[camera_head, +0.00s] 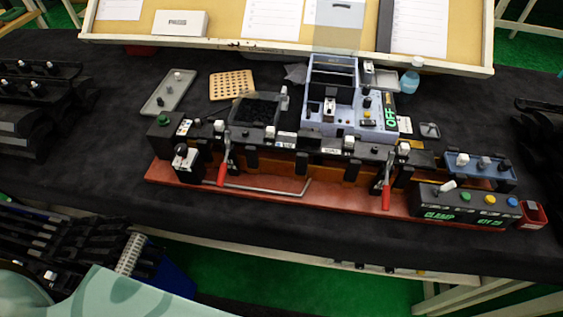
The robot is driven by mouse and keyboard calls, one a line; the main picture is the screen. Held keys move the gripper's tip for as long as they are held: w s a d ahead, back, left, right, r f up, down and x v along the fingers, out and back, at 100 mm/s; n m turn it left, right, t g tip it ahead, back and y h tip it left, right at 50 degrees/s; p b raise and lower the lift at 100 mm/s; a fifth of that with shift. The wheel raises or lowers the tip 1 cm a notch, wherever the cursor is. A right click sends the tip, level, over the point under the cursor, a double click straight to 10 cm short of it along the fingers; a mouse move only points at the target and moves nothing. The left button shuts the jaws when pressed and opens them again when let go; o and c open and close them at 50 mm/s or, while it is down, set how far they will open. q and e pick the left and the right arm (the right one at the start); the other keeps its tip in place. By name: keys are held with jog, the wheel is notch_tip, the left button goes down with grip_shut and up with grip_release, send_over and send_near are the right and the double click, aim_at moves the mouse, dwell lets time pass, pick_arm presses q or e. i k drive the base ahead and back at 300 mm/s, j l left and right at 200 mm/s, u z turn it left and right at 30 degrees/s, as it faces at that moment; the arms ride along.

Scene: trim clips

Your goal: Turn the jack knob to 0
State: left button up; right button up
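Several knobs stand on a long fixture on a red base board (340,199); no label lets me tell which is the jack knob. A black panel (465,204) at the right end carries a white lever knob (447,185) and several coloured buttons, with green text that seems to read CLAMP. A blue-grey box (480,168) behind it has several small knobs. Any 0 mark is too small to read. Neither of my grippers shows.
Two red-handled clamps (224,166) (386,189) stand up from the fixture, with a bent metal rod (270,190) between them. A blue machine (345,110) showing green OFF stands behind. A grey tray (168,92) and a perforated board (232,85) lie at the back left.

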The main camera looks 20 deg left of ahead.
aim_at(182, 150)
jog(key=u, duration=1.3)
jog(key=k+l, duration=0.15)
jog(key=k+l+u, duration=0.15)
jog(key=k, duration=0.25)
jog(key=i+j, duration=0.2)
jog(key=i, duration=0.4)
jog(key=l+z, duration=0.05)
